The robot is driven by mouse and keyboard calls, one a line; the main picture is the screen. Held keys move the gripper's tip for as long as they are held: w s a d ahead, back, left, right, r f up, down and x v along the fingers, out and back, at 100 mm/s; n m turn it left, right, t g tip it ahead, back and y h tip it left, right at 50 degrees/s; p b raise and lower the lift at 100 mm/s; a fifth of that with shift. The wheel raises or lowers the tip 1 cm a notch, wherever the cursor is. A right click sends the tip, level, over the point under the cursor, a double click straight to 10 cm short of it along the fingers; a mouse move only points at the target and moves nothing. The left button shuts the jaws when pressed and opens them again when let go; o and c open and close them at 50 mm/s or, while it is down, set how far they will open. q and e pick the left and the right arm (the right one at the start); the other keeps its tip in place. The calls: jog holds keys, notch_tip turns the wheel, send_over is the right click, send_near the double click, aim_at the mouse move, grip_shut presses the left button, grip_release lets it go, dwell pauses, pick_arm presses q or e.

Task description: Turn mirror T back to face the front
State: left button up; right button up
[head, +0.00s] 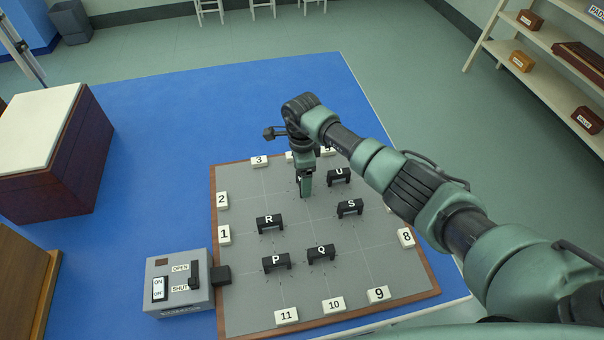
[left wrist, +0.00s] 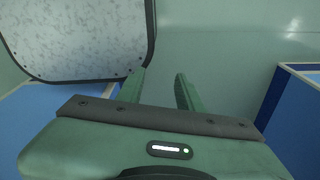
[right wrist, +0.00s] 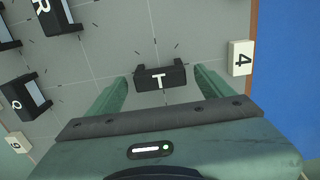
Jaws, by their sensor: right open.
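Mirror T (right wrist: 162,77) is a black bracket-shaped holder with a white T on its top, standing on the grey board (head: 240,295). In the right wrist view it sits between the tips of my right gripper (right wrist: 161,84), with a gap on each side. Its glass face does not show there. In the head view my right gripper (head: 306,190) points down over the far half of the board and mostly hides mirror T. My left gripper (left wrist: 160,76) is open and empty, away from the board, in the left wrist view.
Mirrors R (head: 270,223), P (head: 277,262), Q (head: 321,253), S (head: 350,207) and U (head: 339,175) stand nearby. Numbered white blocks line the board's edge, such as block 4 (right wrist: 240,58). A grey switch box (head: 180,283) is at the near left.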

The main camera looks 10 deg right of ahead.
jog(key=c, duration=1.4)
jog(key=shift+f+b, duration=0.1)
jog(key=shift+b, duration=0.25)
jog(key=shift+o, duration=0.2)
jog(key=m+b, duration=0.2)
jog(key=shift+f+m, duration=0.1)
jog(key=shift+m, duration=0.3)
jog(key=m+b, duration=0.2)
jog(key=m, duration=0.1)
jog(key=shift+m, duration=0.3)
jog(key=m+b, duration=0.1)
jog(key=m, duration=0.2)
jog(key=shift+m+b, duration=0.3)
jog(key=shift+b, duration=0.1)
jog(key=m+b, duration=0.1)
jog(key=m, duration=0.2)
jog(key=shift+m, duration=0.3)
pick_arm(q)
notch_tip(320, 180, down, 8)
jog(key=s, duration=0.1)
jog(key=shift+b, duration=0.3)
pick_arm(e)
jog(key=m, duration=0.4)
jog(key=shift+r, duration=0.2)
pick_arm(q)
jog(key=shift+f, duration=0.1)
pick_arm(e)
jog(key=shift+m, duration=0.3)
